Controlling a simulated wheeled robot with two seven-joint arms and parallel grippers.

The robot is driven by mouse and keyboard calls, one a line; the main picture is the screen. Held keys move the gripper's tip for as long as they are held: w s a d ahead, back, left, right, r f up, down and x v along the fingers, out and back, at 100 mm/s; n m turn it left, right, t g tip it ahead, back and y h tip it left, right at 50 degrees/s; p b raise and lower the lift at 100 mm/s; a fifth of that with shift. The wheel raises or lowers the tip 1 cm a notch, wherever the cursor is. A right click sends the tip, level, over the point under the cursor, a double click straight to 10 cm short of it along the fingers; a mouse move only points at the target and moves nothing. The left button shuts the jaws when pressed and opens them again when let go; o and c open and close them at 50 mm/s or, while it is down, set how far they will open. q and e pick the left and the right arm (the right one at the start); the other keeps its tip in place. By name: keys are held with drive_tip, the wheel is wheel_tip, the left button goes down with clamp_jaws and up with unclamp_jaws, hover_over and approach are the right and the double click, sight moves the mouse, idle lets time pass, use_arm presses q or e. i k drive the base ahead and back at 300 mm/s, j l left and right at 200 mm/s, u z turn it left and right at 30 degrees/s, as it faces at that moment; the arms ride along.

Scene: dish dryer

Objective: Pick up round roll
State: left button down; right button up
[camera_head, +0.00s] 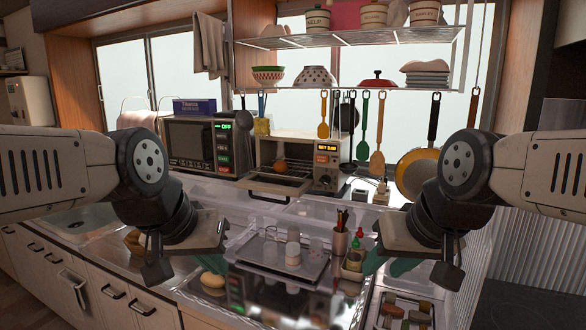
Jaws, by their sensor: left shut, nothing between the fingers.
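A round tan bun (213,281), which looks like the round roll, lies on the counter at the lower left of centre. My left gripper (212,263) is just above and behind it in the picture, shut and holding nothing. I cannot tell whether the gripper touches the bun. My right gripper (378,263) hangs over the right part of the counter, apart from the bun. Its fingers are partly hidden by its own body, so I cannot tell whether it is open or shut.
A clear-topped appliance (282,255) stands between my grippers. A utensil cup (340,240) and bottles stand right of it. A toaster oven (290,165) with its door down and a microwave (195,145) stand behind. The sink (80,222) is left. Utensils hang from a shelf.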

sight(280, 166)
drive_tip(key=i+j, duration=0.25)
drive_tip(key=j, duration=0.25)
drive_tip(key=i+j+u, duration=0.1)
drive_tip(key=i+j, duration=0.15)
drive_tip(key=j, duration=0.25)
drive_tip(key=i+j, duration=0.25)
drive_tip(key=j, duration=0.2)
drive_tip(key=i+j, duration=0.3)
drive_tip(key=j, duration=0.2)
drive_tip(key=i+j+u, duration=0.1)
drive_tip(key=i+j, duration=0.15)
drive_tip(key=j, duration=0.2)
